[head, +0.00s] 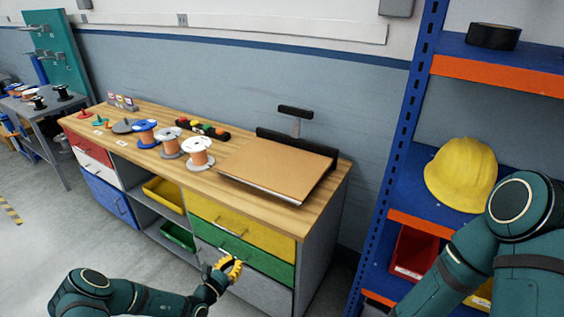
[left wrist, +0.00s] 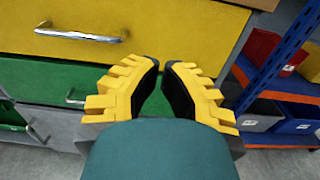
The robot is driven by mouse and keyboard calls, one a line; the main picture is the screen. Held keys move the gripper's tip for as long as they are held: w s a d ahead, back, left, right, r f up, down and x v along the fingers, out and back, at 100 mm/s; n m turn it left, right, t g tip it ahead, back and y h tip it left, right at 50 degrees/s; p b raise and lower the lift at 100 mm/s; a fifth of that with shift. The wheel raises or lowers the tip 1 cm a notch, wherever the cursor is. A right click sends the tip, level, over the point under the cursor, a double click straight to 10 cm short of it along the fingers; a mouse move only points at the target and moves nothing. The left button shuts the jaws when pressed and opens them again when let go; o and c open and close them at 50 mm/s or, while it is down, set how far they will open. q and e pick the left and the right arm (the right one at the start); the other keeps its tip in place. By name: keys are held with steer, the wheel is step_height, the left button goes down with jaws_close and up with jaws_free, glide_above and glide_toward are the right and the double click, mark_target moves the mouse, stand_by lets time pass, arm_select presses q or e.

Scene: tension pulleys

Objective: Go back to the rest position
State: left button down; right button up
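My left gripper (head: 231,268) hangs in front of the workbench's drawers in the head view, clear of the spools on top. In the left wrist view its two yellow fingers (left wrist: 164,70) with black pads have their tips close together, with nothing visible between them. Beyond them are the yellow drawer (left wrist: 130,22) and the green drawer (left wrist: 55,75). My right arm comes in at the right of the head view, in front of the shelf; its gripper is out of view.
The wooden workbench (head: 220,182) carries several spools, among them an orange-and-white one (head: 198,153), and a tilted brown board (head: 277,168). A blue and orange shelf (head: 412,120) with a yellow helmet (head: 461,174) stands close on the right. The floor (head: 35,250) at left is free.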

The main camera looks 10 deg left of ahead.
arm_select(q)
steer(key=s+d+r+m+g+h, duration=0.1)
steer(key=s+d+m+g+h, duration=0.55)
steer(key=d, duration=0.55)
steer(key=s+d+m+g+y, duration=0.1)
steer(key=s+d+m+g, duration=0.2)
steer(key=s+m+g, duration=0.25)
steer(key=s+d+m+g+y, duration=0.2)
steer(key=s+d+m+g, duration=0.15)
steer(key=s, duration=0.35)
steer(key=s+a+r+m+y, duration=0.4)
steer(key=s+r+m+y, duration=0.1)
steer(key=m, duration=0.9)
steer(key=s+y, duration=0.1)
steer(key=s, duration=0.1)
steer(key=shift+s+a, duration=0.15)
steer(key=shift+s, duration=0.25)
steer(key=shift+r+t+y, duration=0.1)
steer(key=shift+t+y, duration=0.15)
